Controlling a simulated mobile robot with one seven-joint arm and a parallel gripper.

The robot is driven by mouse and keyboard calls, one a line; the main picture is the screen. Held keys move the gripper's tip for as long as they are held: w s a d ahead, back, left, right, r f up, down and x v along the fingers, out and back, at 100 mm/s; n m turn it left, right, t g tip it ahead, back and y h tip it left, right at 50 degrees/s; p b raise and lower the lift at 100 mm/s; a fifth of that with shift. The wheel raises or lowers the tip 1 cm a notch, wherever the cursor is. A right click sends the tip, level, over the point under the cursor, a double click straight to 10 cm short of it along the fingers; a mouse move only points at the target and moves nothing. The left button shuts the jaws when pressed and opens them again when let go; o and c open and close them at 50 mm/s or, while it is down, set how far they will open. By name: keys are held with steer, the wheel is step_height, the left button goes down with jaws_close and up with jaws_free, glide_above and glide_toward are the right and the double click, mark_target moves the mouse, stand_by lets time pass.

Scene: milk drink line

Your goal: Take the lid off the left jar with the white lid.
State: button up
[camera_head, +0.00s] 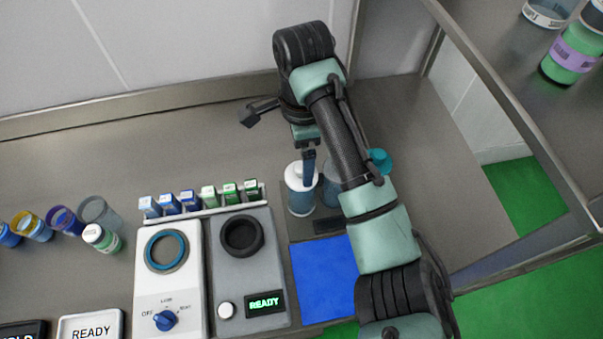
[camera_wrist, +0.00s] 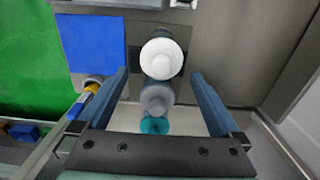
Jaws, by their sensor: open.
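The left jar with the white lid (camera_head: 300,175) stands on the counter right of the two machines, with its lid on. My gripper (camera_head: 308,170) is open and points down over the jars, and one finger overlaps the white-lidded jar in the head view. In the wrist view, my gripper (camera_wrist: 158,74) has its fingers apart on either side of the row of lids, with nothing held. A grey-lidded jar (camera_wrist: 156,98) stands beside the white one, partly hidden by my arm in the head view.
A teal lid (camera_wrist: 154,125) continues the row. A blue mat (camera_head: 322,270) lies in front of the jars. A white machine (camera_head: 150,285) and a grey machine (camera_head: 270,270) stand left, with a rack of small boxes (camera_head: 205,212) behind. Bare counter lies behind.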

mark_target(301, 173)
step_height(301, 173, down, 5)
steer(key=shift+w+a+r+p, duration=0.1)
steer(key=shift+p, duration=0.4)
steer(key=c, duration=1.3)
